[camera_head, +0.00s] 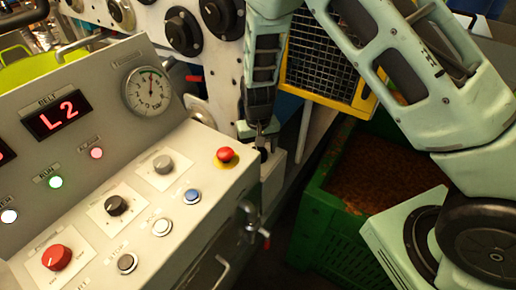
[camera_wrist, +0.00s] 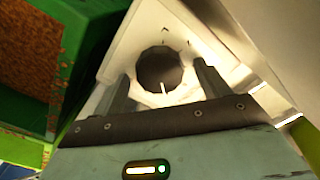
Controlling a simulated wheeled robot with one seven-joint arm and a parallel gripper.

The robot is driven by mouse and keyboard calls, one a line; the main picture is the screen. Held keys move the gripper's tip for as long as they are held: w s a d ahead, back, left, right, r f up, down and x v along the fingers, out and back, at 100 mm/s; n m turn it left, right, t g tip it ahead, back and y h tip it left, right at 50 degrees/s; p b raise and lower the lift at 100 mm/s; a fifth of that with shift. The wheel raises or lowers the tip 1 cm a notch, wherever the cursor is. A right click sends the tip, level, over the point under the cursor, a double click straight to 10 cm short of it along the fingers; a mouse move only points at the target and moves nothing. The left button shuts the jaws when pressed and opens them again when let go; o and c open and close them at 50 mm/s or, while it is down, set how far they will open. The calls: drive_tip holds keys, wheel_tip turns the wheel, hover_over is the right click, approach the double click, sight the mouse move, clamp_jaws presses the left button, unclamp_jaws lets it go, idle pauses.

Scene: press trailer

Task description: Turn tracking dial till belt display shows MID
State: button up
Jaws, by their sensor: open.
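The belt display (camera_head: 58,114) on the sloped console reads "L2" in red. My gripper (camera_head: 262,143) points down over a small pale box (camera_head: 276,170) beyond the console's right end. In the wrist view, a dark round dial (camera_wrist: 160,68) with a white pointer mark sits on a pale plate (camera_wrist: 190,32). My gripper (camera_wrist: 165,84) is open, with one finger on each side of the dial. I cannot tell whether the fingers touch it. No label naming it as the tracking dial is readable. In the head view the dial is mostly hidden by my gripper.
The console carries a red emergency button (camera_head: 225,155), a red knob (camera_head: 56,257), a black knob (camera_head: 116,205), a grey knob (camera_head: 163,164) and a round gauge (camera_head: 149,90). A green crate (camera_head: 330,225) with brown contents stands right of the box. A yellow-framed mesh guard (camera_head: 320,65) stands behind.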

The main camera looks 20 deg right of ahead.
wheel_tip(320, 180, up, 17)
drive_tip(key=b, duration=0.2)
drive_tip(key=shift+r+b, duration=0.2)
drive_tip(key=shift+b, duration=0.15)
wheel_tip(320, 180, down, 18)
drive_tip(key=n, duration=1.8)
drive_tip(key=shift+r, duration=0.25)
drive_tip(key=c, duration=1)
